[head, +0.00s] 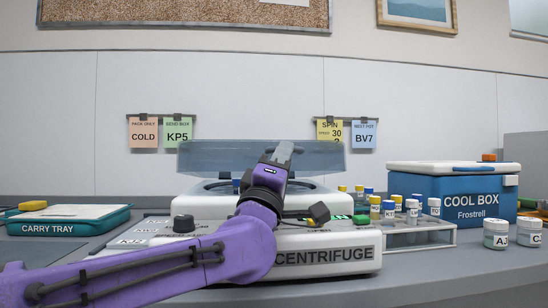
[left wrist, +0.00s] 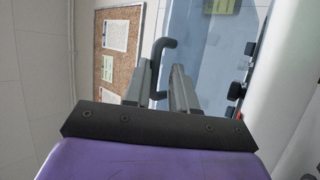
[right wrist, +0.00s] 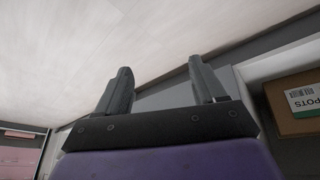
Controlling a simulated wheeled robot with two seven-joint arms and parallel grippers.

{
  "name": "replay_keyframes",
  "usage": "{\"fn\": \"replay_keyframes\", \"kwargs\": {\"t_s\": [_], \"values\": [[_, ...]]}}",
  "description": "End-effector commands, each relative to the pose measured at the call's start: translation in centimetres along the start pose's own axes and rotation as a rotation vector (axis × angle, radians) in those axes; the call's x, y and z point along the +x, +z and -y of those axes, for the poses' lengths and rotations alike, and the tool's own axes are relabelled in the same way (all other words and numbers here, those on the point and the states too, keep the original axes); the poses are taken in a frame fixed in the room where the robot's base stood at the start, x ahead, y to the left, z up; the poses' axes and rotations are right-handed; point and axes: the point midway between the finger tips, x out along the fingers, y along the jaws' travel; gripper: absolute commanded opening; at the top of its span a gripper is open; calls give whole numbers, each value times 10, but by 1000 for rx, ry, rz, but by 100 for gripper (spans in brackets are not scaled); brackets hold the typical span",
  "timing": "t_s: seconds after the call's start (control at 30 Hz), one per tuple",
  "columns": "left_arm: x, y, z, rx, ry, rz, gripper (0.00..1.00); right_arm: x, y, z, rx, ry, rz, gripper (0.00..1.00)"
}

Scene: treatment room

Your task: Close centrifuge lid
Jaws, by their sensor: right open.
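The white centrifuge (head: 327,254) stands on the counter in the head view. Its see-through blue lid (head: 215,158) is raised at the back, above the round opening. It also shows in the left wrist view (left wrist: 222,65). My left gripper (head: 282,152) is in front of the lid. In the left wrist view a dark hooked lid handle (left wrist: 164,45) lies between the left fingers (left wrist: 160,80). The fingers are fairly close together; whether they grip it is unclear. My right gripper (right wrist: 157,78) is open and empty, seen only in the right wrist view.
A rack (head: 427,238) of capped vials stands right of the centrifuge, before the blue cool box (head: 466,200). Labelled jars (head: 497,236) stand farther right. A green carry tray (head: 66,220) lies at left. A cardboard box (right wrist: 295,103) shows in the right wrist view.

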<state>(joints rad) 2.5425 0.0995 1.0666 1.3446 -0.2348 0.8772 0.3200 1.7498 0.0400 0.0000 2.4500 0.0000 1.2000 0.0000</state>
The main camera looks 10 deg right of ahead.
Motion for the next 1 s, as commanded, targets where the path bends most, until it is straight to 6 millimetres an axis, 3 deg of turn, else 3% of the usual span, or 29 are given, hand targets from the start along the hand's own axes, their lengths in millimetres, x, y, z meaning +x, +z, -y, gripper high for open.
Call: {"fn": "replay_keyframes", "kwargs": {"t_s": [0.07, 0.3, 0.5, 0.87, 0.9, 1.0], "values": [[-12, -1, -2, 1, 0, 0, 22, 1, 0, 0, 0, 0, 0, 69], [-65, -15, -44, 1, 7, -4, 22, 0, 0, 0, 0, 0, 0, 69], [-98, -21, -66, -1, 8, -3, 22, -2, -1, 0, 0, 0, 0, 69], [-108, -22, -72, 0, 8, -3, 22, -2, -1, 0, 0, 0, 0, 69], [-108, -22, -72, -1, 9, -3, 22, -2, -1, 0, 0, 0, 0, 63], [-108, -22, -72, 0, 9, -2, 22, -2, -1, 0, 0, 0, 0, 30]]}}
